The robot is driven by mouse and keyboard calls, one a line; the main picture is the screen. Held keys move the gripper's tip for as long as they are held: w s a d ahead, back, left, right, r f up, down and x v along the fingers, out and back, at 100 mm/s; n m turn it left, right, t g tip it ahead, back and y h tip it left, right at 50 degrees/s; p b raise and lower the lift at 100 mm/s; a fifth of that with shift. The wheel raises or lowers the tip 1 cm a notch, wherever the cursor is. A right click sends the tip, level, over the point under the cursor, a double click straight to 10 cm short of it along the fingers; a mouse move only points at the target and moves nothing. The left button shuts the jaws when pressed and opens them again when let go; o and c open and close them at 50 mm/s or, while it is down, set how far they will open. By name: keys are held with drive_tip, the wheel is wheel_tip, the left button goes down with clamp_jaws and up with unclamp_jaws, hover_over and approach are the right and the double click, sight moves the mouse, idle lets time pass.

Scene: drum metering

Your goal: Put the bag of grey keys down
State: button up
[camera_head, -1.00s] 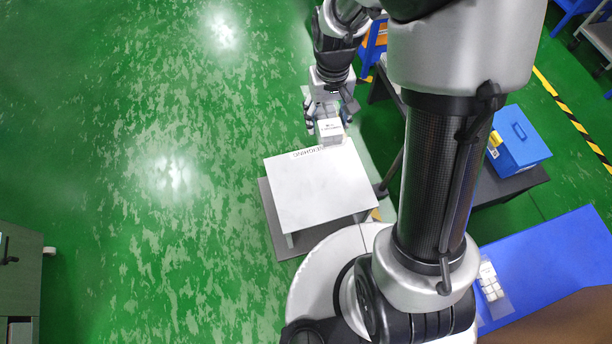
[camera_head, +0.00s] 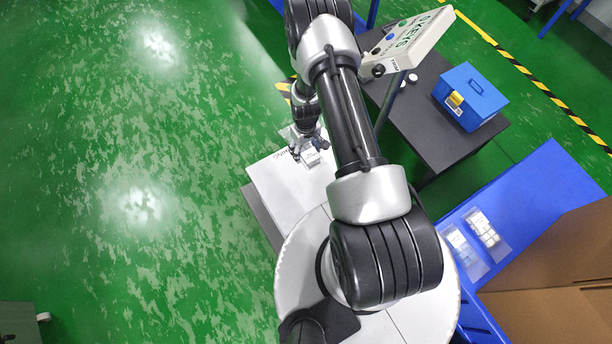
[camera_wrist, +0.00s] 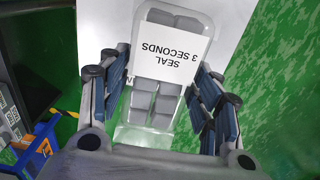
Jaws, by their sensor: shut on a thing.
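The bag of grey keys (camera_wrist: 158,95) is a clear pouch with grey key blocks and a white label reading "SEAL 3 SECONDS", seen in the wrist view. My gripper (camera_wrist: 160,88) is shut on it, with a finger on each side of the pouch. In the head view my gripper (camera_head: 308,148) and the bag (camera_head: 312,158) are at the far part of the white weighing plate (camera_head: 285,195). I cannot tell whether the bag touches the plate. The plate also shows behind the bag in the wrist view (camera_wrist: 108,25).
A display reading "0 KEYS" (camera_head: 420,38) stands on a post by a dark table (camera_head: 425,115) with a blue toolbox (camera_head: 470,98). A blue table (camera_head: 530,190) holds bags of pale keys (camera_head: 483,229) beside a cardboard box (camera_head: 560,255). Green floor lies open left.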

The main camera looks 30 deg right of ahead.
sight(306, 177)
wheel_tip(306, 177, down, 20)
drive_tip(key=b, duration=0.6)
drive_tip(key=shift+f, duration=0.1)
drive_tip(key=shift+f+b, duration=0.15)
drive_tip(key=shift+b, duration=0.15)
drive_tip(key=o, duration=1.2)
drive_tip(key=shift+c, duration=0.2)
